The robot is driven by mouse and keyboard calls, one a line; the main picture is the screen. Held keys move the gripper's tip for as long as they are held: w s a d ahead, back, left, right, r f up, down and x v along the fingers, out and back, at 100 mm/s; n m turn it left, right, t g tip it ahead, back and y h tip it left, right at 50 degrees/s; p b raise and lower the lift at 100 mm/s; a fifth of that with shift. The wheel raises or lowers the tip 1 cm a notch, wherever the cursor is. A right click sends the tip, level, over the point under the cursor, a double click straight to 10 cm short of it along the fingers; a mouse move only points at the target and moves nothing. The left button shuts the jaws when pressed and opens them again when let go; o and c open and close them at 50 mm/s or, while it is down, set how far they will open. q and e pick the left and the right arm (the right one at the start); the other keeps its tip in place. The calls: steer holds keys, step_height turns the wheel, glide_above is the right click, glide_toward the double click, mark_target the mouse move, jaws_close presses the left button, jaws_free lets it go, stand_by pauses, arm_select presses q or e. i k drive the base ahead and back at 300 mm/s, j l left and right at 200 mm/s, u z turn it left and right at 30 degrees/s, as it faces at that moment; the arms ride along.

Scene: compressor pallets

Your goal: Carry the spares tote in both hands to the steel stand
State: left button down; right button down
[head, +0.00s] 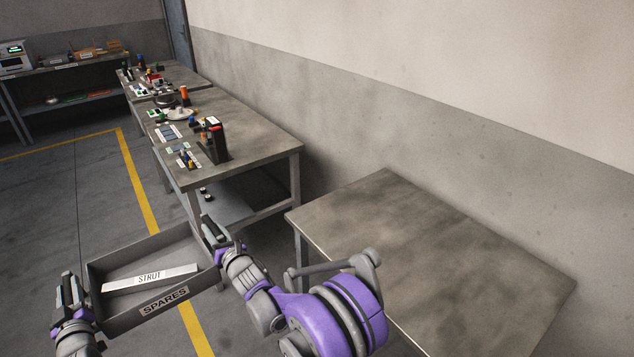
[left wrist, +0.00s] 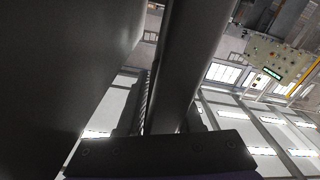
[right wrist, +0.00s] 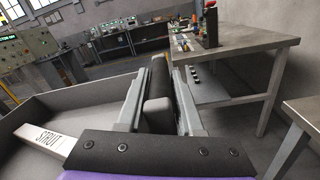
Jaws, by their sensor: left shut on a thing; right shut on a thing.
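The spares tote (head: 118,318), a grey open tray with a "SPARES" label, is held in the air at the lower left of the head view. A white bar marked "STRUT" (head: 150,278) lies in it, and also shows in the right wrist view (right wrist: 58,143). My left gripper (head: 69,290) is shut on the tote's left side. My right gripper (head: 213,230) is shut on its right side; the right wrist view shows the fingers (right wrist: 160,100) around a dark grip. A bare grey table (head: 440,255), possibly the steel stand, is at the right, apart from the tote.
A workbench (head: 250,140) with tools and small parts stands beyond the tote, with another bench (head: 185,75) behind it. Shelving (head: 75,80) is at the back left. A yellow floor line (head: 140,185) runs past the tote. The floor at left is clear.

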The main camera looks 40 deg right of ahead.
mark_target(399, 260)
steer(key=i+j+z, duration=0.1)
steer(key=i, duration=1.35)
steer(key=z, duration=2.95)
